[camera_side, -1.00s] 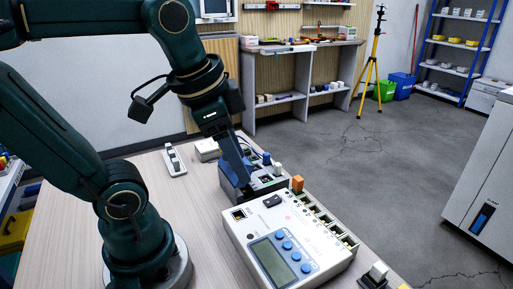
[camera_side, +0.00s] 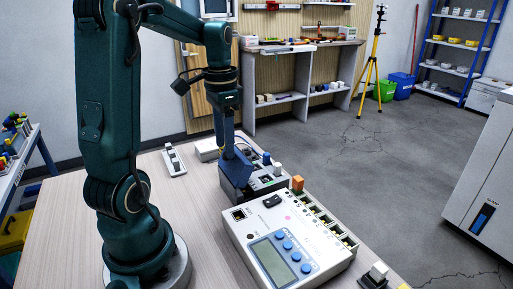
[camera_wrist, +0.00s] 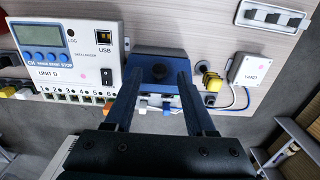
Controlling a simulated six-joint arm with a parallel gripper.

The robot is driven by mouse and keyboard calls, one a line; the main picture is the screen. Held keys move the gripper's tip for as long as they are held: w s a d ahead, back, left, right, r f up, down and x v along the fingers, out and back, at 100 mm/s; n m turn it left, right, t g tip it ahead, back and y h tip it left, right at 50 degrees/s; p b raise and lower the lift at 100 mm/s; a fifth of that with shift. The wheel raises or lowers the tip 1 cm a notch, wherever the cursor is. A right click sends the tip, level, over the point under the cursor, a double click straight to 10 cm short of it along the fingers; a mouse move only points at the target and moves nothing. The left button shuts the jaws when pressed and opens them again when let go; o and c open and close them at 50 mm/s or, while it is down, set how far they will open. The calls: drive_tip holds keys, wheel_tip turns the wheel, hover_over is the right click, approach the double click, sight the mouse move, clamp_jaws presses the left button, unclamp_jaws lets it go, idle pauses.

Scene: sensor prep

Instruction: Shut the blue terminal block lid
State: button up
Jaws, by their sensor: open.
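The blue terminal block lid (camera_side: 237,168) is on the dark terminal block (camera_side: 270,184), behind the white data logger. It seems raised at the block's far left end, but my gripper partly covers it and its exact angle is unclear. In the side view my gripper (camera_side: 228,150) points down at the lid.
The white data logger (camera_side: 243,244), with a screen and blue buttons, stands close in front of the block. A white box (camera_wrist: 248,70) with wires lies on the block's other side. A grey switch strip (camera_side: 175,160) lies farther left. Bare table (camera_side: 205,215) is left of the block.

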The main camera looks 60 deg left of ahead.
sight(239, 153)
drive_tip(key=shift+f, duration=0.95)
clamp_jaws()
drive_tip(key=shift+w, duration=0.15)
drive_tip(key=shift+w+f+g, duration=0.15)
drive_tip(key=shift+w+g, duration=0.7)
drive_tip(key=shift+g, duration=0.45)
drive_tip(key=shift+w+f+g, duration=0.25)
drive_tip(key=shift+w+g, duration=0.25)
drive_tip(key=shift+g, duration=0.35)
drive_tip(key=shift+w+f+g, duration=0.2)
drive_tip(key=shift+w+g, duration=0.25)
drive_tip(key=shift+g, duration=0.4)
